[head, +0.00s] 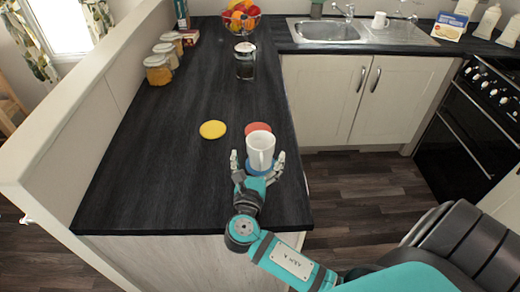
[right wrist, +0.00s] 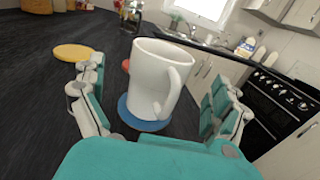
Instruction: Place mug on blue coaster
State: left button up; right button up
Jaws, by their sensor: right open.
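The white mug (head: 261,148) stands upright on the blue coaster (head: 252,171) near the right edge of the dark worktop. In the right wrist view, the mug (right wrist: 157,76) sits over the blue coaster (right wrist: 138,121), its handle facing right. My right gripper (head: 258,160) is open, with its fingers on either side of the mug; in the right wrist view gaps show between the fingers (right wrist: 155,98) and the mug. The mug hides part of the coaster. My left gripper is not in view.
A red coaster (head: 258,128) lies just behind the mug, and a yellow coaster (head: 213,129) lies to its left. A glass press (head: 245,62), several jars (head: 158,70) and a fruit bowl (head: 240,20) stand farther back. The worktop's front left is clear.

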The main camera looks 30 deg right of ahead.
jog(key=b+v, duration=0.1)
jog(key=v, duration=0.6)
jog(key=shift+s, duration=0.15)
